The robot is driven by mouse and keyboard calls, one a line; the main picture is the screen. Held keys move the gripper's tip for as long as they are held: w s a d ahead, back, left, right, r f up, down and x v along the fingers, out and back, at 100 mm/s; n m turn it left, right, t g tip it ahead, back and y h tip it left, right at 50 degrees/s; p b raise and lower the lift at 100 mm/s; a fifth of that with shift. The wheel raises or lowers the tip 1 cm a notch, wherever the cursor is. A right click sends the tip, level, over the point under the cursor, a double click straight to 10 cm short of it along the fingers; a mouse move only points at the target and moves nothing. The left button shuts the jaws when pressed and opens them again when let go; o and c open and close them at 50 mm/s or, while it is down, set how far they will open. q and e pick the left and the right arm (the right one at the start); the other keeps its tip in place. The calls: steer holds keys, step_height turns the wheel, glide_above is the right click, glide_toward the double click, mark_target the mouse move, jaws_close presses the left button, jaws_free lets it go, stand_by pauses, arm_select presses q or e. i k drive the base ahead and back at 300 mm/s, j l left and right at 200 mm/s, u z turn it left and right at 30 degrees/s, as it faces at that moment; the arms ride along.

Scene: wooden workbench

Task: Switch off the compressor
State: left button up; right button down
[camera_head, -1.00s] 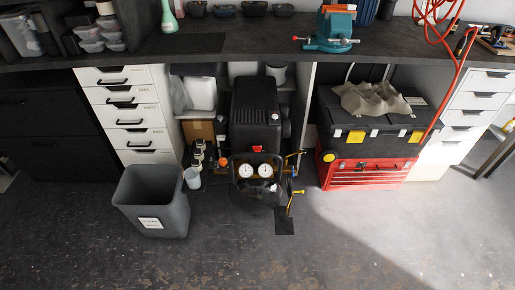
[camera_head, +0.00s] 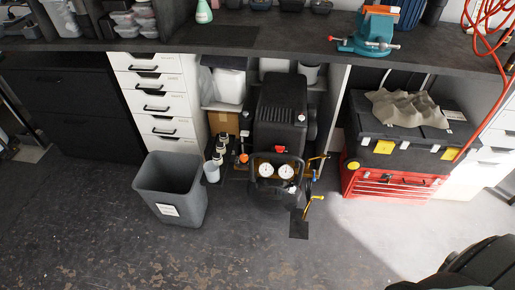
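The compressor (camera_head: 280,125) stands on the floor under the workbench, between the white drawer unit and the toolboxes. It has a black body, two round white gauges (camera_head: 276,171) at the front and a small red part (camera_head: 279,149), perhaps its switch, above them. Its position, on or off, is too small to tell. Neither of my grippers is in view. A dark rounded shape at the bottom right corner appears to be part of my own body.
A grey bin (camera_head: 171,190) stands on the floor left of the compressor, with several bottles (camera_head: 217,158) between them. A red toolbox (camera_head: 392,186) with a black case on it stands to the right. The workbench (camera_head: 270,42) overhangs above. The floor in front is clear.

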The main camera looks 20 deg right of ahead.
mark_target(279, 149)
steer(key=l+u, duration=0.3)
steer(key=l, duration=0.5)
steer(key=l+u, duration=0.3)
steer(key=l, duration=0.5)
steer(key=l+u, duration=0.3)
steer(key=l, duration=0.5)
steer(key=k+l, duration=0.1)
steer(key=l, duration=0.7)
steer(key=k+l, duration=0.15)
steer(key=l, duration=0.25)
